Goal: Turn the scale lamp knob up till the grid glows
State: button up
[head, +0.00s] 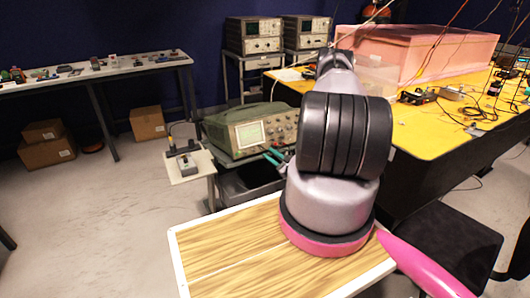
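A green oscilloscope (252,130) stands on a low cart in the middle of the head view, its front turned toward me. Its screen (250,135) looks pale; I cannot make out grid lines or tell whether they glow. Small knobs (283,131) are on the panel right of the screen, too small to tell which is the scale lamp knob. My arm reaches forward on the right. Teal finger-like pieces (273,156), probably my gripper, show by the lower right of the oscilloscope's front. The rest of it is hidden behind my arm, and contact with a knob cannot be made out.
A wood-topped surface (215,250) with white edges lies in front. A small white stand (190,165) is left of the oscilloscope. A yellow table (430,130) with a pink foam box (420,55) and cables is at right. A black chair (450,235) stands lower right.

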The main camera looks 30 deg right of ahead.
aim_at(262, 149)
jog(key=shift+x, duration=1.9)
grip_shut()
